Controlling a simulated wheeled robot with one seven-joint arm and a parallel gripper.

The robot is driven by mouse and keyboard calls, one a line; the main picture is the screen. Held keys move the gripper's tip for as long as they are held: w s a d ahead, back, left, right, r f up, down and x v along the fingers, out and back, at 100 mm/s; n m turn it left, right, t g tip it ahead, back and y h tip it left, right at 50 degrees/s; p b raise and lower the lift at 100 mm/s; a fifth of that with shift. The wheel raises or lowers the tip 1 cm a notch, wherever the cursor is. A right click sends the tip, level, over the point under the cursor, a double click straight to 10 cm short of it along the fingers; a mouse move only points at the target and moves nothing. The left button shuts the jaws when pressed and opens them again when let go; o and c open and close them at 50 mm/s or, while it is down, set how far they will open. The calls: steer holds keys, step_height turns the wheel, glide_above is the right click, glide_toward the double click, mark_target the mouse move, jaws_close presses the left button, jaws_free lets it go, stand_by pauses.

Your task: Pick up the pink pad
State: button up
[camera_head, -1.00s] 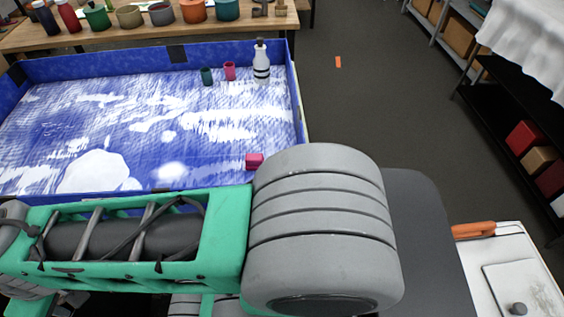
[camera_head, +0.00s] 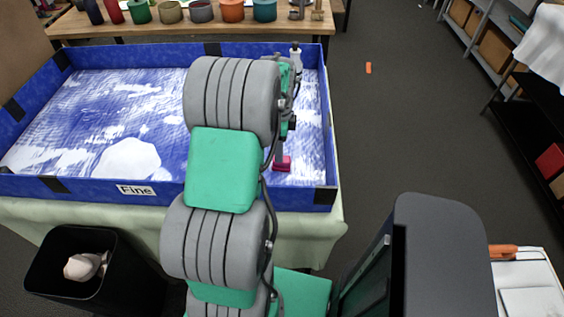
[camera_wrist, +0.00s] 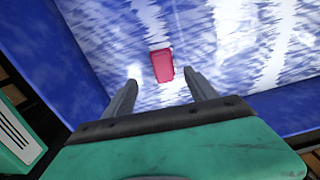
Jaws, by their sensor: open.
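The pink pad (camera_head: 282,163) lies on the blue and white floor of the blue-walled tray (camera_head: 60,187), near its right front corner. In the wrist view the pink pad (camera_wrist: 162,65) is a small block just beyond the fingertips, roughly midway between them. My gripper (camera_wrist: 160,82) is open and empty, and its two fingers are apart from the pad. In the head view my arm reaches over the tray's front wall and covers part of the tray. The gripper's fingers are mostly hidden there.
A wooden bench (camera_head: 180,30) with several coloured pots is behind the tray. A black bin (camera_head: 90,265) with crumpled contents stands at front left. Dark floor (camera_head: 400,130) is open to the right.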

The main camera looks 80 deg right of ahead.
steer(key=f, duration=0.2)
steer(key=f+p, duration=0.1)
steer(key=f, duration=0.4)
steer(key=shift+s+d+f, duration=0.1)
steer(key=shift+d+f, duration=0.25)
jaws_close()
stand_by(0.3)
step_height(320, 180, up, 10)
steer(key=shift+r+b, duration=0.1)
steer(key=shift+b, duration=0.4)
steer(key=c, duration=0.6)
jaws_free()
steer(key=c, duration=0.7)
